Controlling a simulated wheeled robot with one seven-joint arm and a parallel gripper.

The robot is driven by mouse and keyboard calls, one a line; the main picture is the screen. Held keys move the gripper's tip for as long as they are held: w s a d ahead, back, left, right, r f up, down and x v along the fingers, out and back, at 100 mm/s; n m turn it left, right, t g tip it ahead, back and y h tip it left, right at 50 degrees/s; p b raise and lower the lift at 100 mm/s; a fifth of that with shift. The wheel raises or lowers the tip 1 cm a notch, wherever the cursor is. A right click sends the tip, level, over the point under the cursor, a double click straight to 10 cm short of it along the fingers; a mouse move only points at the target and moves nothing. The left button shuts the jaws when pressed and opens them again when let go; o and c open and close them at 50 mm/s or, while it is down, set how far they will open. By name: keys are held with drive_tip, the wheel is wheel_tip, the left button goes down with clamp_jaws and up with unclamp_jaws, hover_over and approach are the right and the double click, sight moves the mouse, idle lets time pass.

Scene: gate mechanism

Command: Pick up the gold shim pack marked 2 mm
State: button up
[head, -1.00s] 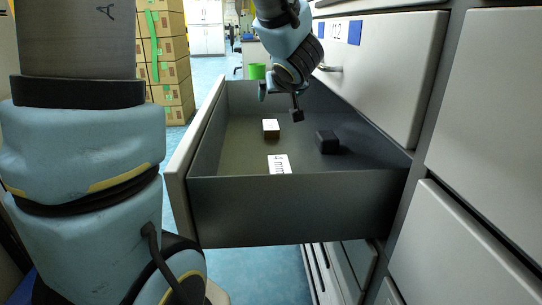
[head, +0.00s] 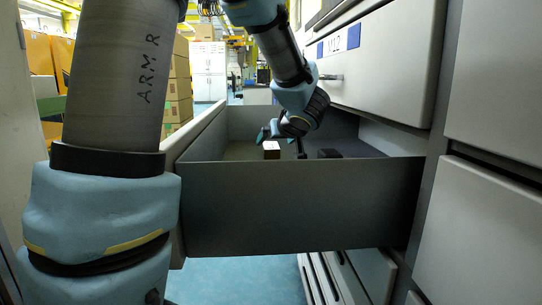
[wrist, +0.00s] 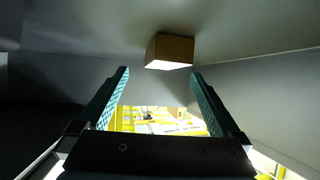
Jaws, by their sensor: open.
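A small brown-gold block with a pale top (head: 271,154) sits in the open drawer, left of my gripper's wrist in the head view. In the wrist view the same block (wrist: 172,48) appears just past the fingertips, roughly centred between them and slightly right. No mark on it is legible. My gripper (wrist: 160,73) is open and empty. In the head view my gripper (head: 281,144) is low inside the drawer, one finger by the block's upper left and the other on its right. Whether a finger touches it, I cannot tell.
The grey drawer (head: 300,208) has high walls around my gripper. The cabinet face (head: 395,65) with a handle rises at the right.

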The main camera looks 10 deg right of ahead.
sight(272, 145)
drive_tip(key=b+x, duration=0.1)
drive_tip(key=x, duration=0.1)
drive_tip(key=b+x, duration=0.2)
drive_tip(key=shift+a+f, duration=0.15)
drive_tip(key=shift+f, duration=0.25)
drive_tip(key=shift+w, duration=0.25)
drive_tip(key=shift+r, duration=0.1)
clamp_jaws()
